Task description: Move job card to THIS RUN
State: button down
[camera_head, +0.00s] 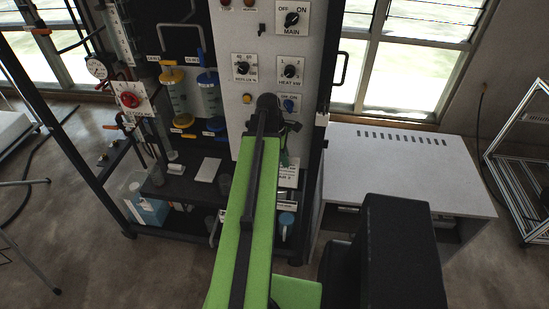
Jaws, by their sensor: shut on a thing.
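My gripper (284,140) is at the far end of my green arm, in front of the lower part of the pale control panel (268,66). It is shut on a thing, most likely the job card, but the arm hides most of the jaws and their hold.
The dark rig frame (88,165) holds yellow- and blue-capped cylinders (178,98), a gauge (97,67) and a red knob (130,99). A white flat piece (207,170) lies on its shelf. A grey vented cabinet (410,170) stands right.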

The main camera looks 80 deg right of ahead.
aim_at(285, 174)
jog(key=shift+f, duration=0.15)
jog(key=b+x, duration=0.2)
jog(key=w+b+x, duration=0.1)
jog(key=b+x, duration=0.2)
jog(key=w+b+x, duration=0.1)
jog(key=b+x, duration=0.2)
jog(key=shift+f, duration=0.15)
jog(key=shift+f+b, duration=0.3)
jog(key=shift+b, duration=0.2)
dwell(0.3)
